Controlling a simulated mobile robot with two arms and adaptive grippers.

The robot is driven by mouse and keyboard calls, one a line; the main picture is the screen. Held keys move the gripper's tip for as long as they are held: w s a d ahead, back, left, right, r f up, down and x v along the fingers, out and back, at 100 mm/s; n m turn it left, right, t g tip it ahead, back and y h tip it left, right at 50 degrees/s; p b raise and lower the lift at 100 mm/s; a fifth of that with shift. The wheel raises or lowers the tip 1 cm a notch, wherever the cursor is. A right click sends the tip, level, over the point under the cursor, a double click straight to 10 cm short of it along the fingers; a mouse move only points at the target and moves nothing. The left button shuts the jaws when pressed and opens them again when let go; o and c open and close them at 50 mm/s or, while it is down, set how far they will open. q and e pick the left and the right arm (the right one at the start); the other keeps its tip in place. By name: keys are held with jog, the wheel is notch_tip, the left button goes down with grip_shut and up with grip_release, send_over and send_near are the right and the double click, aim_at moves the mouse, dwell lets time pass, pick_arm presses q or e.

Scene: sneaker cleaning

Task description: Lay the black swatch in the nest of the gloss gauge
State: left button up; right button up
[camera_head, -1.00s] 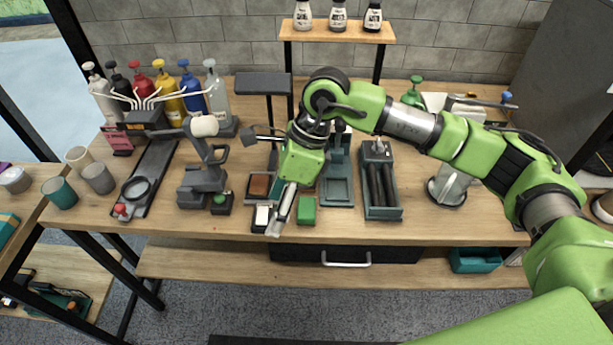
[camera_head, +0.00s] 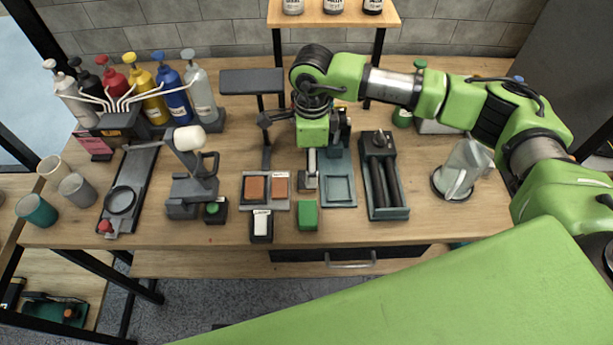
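The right arm comes in from the right, and its gripper (camera_head: 309,180) points down at the right end of a grey swatch tray (camera_head: 266,205). Its fingers show nearly edge-on, so I cannot tell whether they are open or shut. A brown swatch (camera_head: 254,188) and an orange-brown swatch (camera_head: 279,187) lie in the tray. I cannot make out a black swatch; the gripper hides part of that area. A teal stand with a square recess (camera_head: 340,190), apparently the gloss gauge and its nest, is just right of the gripper. The recess looks empty. My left gripper is out of view.
A black block with a white top (camera_head: 261,225) and a green block (camera_head: 307,215) are in front of the tray. A teal holder with dark rollers (camera_head: 384,190) stands at the right. A grey device with a white head (camera_head: 189,165) stands left.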

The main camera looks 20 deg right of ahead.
jog(key=shift+w+f, duration=0.1)
jog(key=shift+f, duration=0.4)
jog(key=shift+w+f, duration=0.1)
jog(key=shift+f, duration=0.1)
jog(key=shift+a+f+p, duration=0.3)
jog(key=shift+f+p, duration=0.5)
jog(key=shift+p, duration=0.1)
jog(key=f, duration=0.1)
jog(key=f+p, duration=0.1)
jog(key=shift+w+a+f, duration=0.15)
jog(key=shift+w+f, duration=0.05)
jog(key=shift+f, duration=0.6)
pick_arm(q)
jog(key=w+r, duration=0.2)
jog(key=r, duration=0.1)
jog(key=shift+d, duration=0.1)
pick_arm(e)
jog(key=c, duration=1)
